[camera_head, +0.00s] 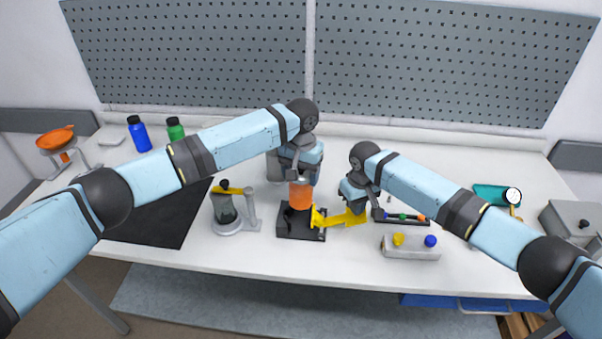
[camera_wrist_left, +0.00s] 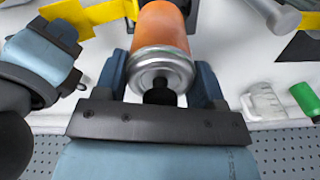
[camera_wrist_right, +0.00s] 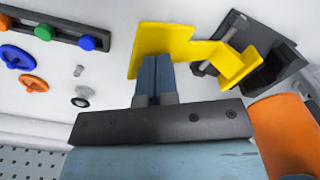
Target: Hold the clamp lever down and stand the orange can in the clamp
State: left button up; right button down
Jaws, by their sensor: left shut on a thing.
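The orange can (camera_head: 301,196) is upright in my left gripper (camera_head: 300,178), which is shut around its upper part. In the left wrist view the can's silver end (camera_wrist_left: 160,68) sits between the two fingers. The can is over the black clamp (camera_head: 297,234), its lower end close to the clamp's jaws; I cannot tell whether it touches the base. The yellow clamp lever (camera_head: 346,219) sticks out to the right. My right gripper (camera_head: 357,209) has its fingers together, with their tips against the lever's wide end (camera_wrist_right: 165,42) in the right wrist view.
Blue (camera_head: 139,135) and green bottles (camera_head: 175,129) stand behind.

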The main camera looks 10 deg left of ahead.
jog(key=shift+f, duration=2.2)
pick_arm(q)
jog(key=shift+f, duration=1)
jog(key=shift+f, duration=0.15)
jog(key=shift+f, duration=1.85)
jog(key=shift+f, duration=1.05)
jog(key=shift+d+f, duration=0.1)
jog(key=shift+f, duration=0.3)
